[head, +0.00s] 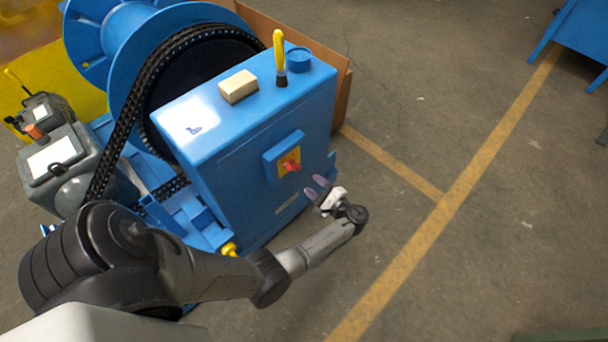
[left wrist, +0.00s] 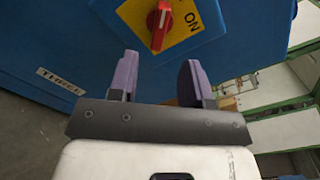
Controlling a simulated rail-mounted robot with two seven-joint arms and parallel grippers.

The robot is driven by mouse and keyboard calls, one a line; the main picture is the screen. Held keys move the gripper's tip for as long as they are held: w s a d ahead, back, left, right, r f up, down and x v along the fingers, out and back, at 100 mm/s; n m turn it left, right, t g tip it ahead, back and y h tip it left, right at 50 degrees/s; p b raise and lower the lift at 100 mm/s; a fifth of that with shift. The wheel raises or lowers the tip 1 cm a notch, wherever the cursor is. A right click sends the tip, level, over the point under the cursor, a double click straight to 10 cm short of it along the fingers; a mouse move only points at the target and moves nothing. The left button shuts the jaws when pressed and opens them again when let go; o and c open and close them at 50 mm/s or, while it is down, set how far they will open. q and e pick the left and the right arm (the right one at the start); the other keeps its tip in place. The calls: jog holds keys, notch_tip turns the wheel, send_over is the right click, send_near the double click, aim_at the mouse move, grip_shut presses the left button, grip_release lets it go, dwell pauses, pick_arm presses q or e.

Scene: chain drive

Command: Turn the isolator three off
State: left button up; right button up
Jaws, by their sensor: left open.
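The isolator is a red rotary knob (head: 292,167) on a yellow plate (head: 285,160), set on the front of a blue cabinet (head: 240,170). In the left wrist view the red knob (left wrist: 160,27) sits just beyond my fingers, with "ON" printed on the plate (left wrist: 190,20) to its right. A white nameplate (left wrist: 61,81) appears to read "THREE". My left gripper (head: 315,188) is open and empty, in front of the cabinet and apart from the knob. Its two purple fingers (left wrist: 159,72) are spread below the knob in the wrist view. My right gripper is not in view.
On the cabinet top are a beige block (head: 238,87), a yellow-handled brush or tool (head: 280,60) and a round blue cap (head: 298,59). A black chain (head: 133,105) and blue drum (head: 95,40) stand behind left.

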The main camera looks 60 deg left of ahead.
pick_arm(q)
jog(key=shift+v, duration=2.05)
